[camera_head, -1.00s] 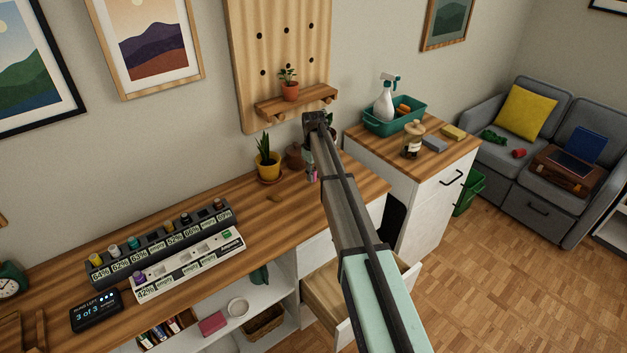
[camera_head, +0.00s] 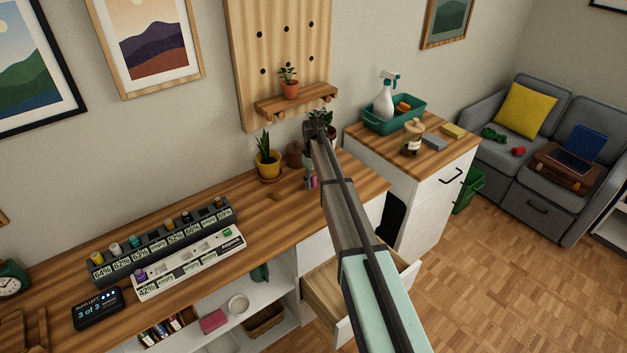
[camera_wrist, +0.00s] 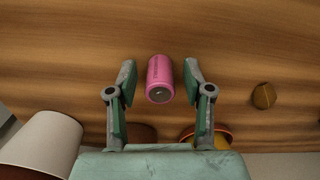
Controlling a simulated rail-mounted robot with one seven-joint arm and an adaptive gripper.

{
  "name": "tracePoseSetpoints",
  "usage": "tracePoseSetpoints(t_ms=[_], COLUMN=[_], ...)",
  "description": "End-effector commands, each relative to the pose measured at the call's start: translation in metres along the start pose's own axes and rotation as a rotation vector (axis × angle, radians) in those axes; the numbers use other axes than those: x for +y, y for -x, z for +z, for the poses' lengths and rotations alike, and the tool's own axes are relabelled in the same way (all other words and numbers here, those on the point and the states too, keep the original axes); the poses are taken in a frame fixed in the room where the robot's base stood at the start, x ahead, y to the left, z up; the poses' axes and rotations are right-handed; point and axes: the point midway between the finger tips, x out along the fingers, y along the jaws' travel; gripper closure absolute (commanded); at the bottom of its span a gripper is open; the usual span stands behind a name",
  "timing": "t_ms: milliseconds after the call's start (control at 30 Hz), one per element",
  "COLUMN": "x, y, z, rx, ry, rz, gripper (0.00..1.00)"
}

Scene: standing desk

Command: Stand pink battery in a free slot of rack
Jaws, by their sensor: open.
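The pink battery (camera_wrist: 160,80) shows in the wrist view between the two fingers of my gripper (camera_wrist: 159,70), with a gap on each side. My gripper is open. One round end of the battery faces the camera; whether it stands or lies is unclear. In the head view a small pink patch (camera_head: 313,183) shows beside my arm's far end, which hides most of the gripper. The rack at the left of the desk has a dark rear row (camera_head: 160,246) and a white front row (camera_head: 190,266). Batteries stand in several slots; some labels read "empty".
A yellow-potted plant (camera_head: 268,164) and a brown pot (camera_head: 294,154) stand close left of my arm's end. A display (camera_head: 97,309) reading "3 of 3" sits before the rack. An open drawer (camera_head: 340,283) is below. The desk (camera_head: 275,208) between rack and plant is mostly clear.

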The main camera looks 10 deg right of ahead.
Motion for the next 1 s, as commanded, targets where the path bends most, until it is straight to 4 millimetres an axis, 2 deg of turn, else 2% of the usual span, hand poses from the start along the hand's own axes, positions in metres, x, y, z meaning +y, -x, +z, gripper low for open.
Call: tracePoseSetpoints(t_ms=[167,267,700,833,867,1000], x=[0.0,0.0,0.001,0.001,0.0,0.0], y=[0.007,0.018,0.098,0.113,0.116,0.122], z=[0.0,0.0,-0.001,-0.001,-0.001,0.0], rx=[0.001,0.002,0.002,0.001,0.001,0.0], ry=[0.0,0.0,0.0,0.0,0.0,0.0], rz=[0.001,0.001,0.001,0.001,0.001,0.0], gripper=[0.49,0.49,0.49,0.49,0.44,0.44])
